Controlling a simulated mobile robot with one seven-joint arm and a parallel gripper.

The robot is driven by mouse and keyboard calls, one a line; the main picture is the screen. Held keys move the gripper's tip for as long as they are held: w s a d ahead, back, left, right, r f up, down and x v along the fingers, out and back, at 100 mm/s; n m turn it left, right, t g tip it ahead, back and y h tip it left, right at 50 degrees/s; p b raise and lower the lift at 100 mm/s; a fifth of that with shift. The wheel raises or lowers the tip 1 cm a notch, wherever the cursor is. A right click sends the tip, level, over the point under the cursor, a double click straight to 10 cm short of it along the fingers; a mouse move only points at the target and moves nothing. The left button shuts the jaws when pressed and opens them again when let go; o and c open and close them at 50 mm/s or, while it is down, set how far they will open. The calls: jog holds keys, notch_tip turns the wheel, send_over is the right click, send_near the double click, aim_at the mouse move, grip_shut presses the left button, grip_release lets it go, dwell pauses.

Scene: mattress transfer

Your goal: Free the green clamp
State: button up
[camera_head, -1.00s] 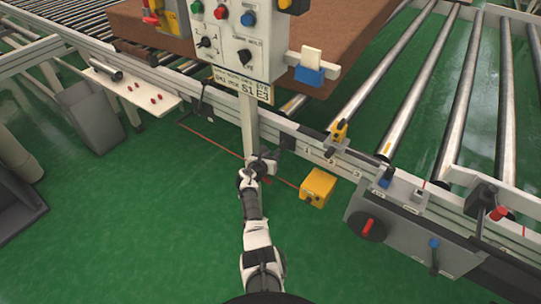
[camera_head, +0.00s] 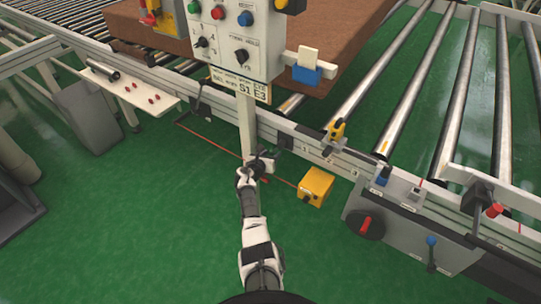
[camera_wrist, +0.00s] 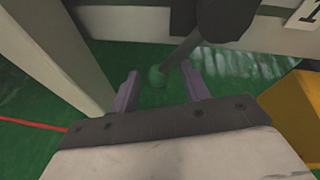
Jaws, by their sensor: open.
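The green clamp shows in the wrist view as a dark lever (camera_wrist: 181,51) ending in a round green knob (camera_wrist: 157,77). The lever hangs from a dark block at the top, on the pale rail. My gripper (camera_wrist: 160,82) is open, with its two fingers on either side of the knob in the picture. I cannot tell whether either finger touches it. In the head view my gripper (camera_head: 262,167) is low by the control panel's post, beside the clamp's dark block (camera_head: 285,141) on the rail. The knob cannot be made out there.
The pale post (camera_head: 247,128) of the control panel stands close to the left of my gripper. A yellow box (camera_head: 315,186) sits on the green floor to the right, with a red line running to it. The brown mattress (camera_head: 345,40) lies on the rollers behind.

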jog(key=p+v, duration=0.2)
jog(key=v, duration=1.2)
jog(key=shift+p, duration=0.35)
jog(key=shift+w, duration=0.1)
